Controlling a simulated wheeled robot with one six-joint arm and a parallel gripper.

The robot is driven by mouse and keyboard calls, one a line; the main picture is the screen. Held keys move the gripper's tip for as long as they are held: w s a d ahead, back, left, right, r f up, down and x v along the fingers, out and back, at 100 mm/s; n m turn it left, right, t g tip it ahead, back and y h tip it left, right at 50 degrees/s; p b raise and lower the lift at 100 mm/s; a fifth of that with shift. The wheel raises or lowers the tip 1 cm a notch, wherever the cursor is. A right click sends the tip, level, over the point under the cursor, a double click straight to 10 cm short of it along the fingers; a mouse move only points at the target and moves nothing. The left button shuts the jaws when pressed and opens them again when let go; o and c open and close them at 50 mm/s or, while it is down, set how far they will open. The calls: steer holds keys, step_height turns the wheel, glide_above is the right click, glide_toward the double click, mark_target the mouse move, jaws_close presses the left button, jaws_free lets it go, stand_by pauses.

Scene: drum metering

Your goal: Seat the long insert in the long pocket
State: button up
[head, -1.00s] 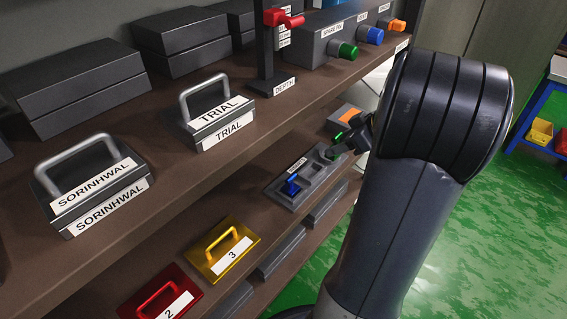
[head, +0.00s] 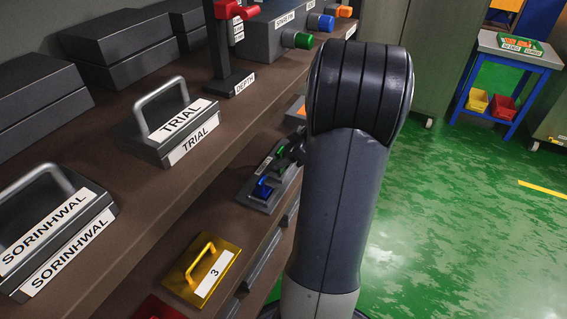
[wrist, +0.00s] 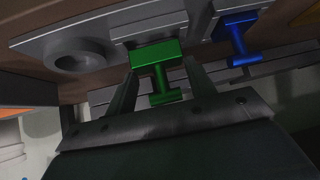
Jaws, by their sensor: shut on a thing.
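The green insert (wrist: 156,54), with a T-shaped handle, is between the two fingers of my gripper (wrist: 160,80) in the wrist view. My gripper is shut on its handle. The green insert (head: 281,150) is small in the head view, at the grey pocket panel (head: 245,197). Its flat top covers the middle place of the panel in the wrist view, so the pocket under it is hidden. I cannot tell whether it is down in the pocket or just above. A blue insert (wrist: 237,30) stands in the neighbouring place; it also shows in the head view (head: 262,188).
A round opening (wrist: 80,60) is beside the green insert in the wrist view. A yellow plate marked 3 (head: 190,287) lies nearer.

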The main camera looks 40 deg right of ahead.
steer(key=shift+f, duration=0.9)
steer(key=shift+f+b, duration=0.2)
steer(key=shift+b, duration=0.15)
steer(key=o, duration=1.1)
steer(key=shift+r, duration=0.15)
steer(key=shift+r+p, duration=0.15)
steer(key=shift+p, duration=0.25)
steer(key=p+v, duration=0.2)
steer(key=v, duration=1)
